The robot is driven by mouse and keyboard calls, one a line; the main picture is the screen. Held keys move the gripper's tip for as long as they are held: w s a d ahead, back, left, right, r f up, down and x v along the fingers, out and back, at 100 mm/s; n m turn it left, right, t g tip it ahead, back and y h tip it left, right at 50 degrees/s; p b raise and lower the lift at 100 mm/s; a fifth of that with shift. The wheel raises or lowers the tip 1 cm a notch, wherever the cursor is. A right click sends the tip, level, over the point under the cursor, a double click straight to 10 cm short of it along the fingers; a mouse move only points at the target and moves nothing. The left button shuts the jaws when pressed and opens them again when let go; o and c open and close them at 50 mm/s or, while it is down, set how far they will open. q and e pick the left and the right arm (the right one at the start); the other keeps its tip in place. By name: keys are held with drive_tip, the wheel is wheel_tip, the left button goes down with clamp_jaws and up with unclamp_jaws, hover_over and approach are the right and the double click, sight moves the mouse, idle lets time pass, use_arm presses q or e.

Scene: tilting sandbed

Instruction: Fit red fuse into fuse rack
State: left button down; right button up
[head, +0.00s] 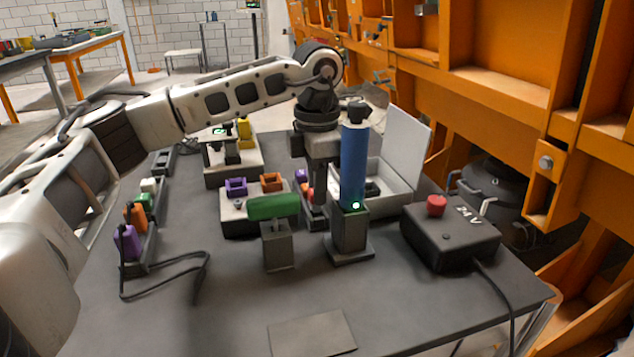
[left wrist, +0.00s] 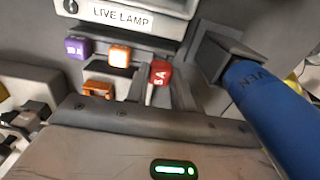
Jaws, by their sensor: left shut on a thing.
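My left gripper (head: 318,203) points down over the middle of the table and is shut on the red fuse (left wrist: 160,73), whose marking reads 5A. The red fuse is partly hidden by a finger in the head view (head: 308,193). A purple fuse (left wrist: 78,47) and an orange fuse (left wrist: 119,55) stand in a row leading up to it, apparently in the dark fuse rack, which is mostly hidden behind the gripper. I cannot tell whether the red fuse is seated or just above its slot. My right gripper is not in view.
A blue cylinder (head: 354,165) stands upright in a dark holder close right of my gripper. A green-topped post (head: 274,207) stands in front. A block with purple and orange sockets (head: 243,222) is at left; a black 24 V box (head: 450,240) is at right. The front table is mostly clear.

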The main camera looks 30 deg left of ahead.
use_arm(q)
drive_tip(key=shift+f+b, duration=0.55)
drive_tip(key=shift+f, duration=0.75)
drive_tip(key=c, duration=0.6)
unclamp_jaws()
drive_tip(key=shift+c, duration=0.2)
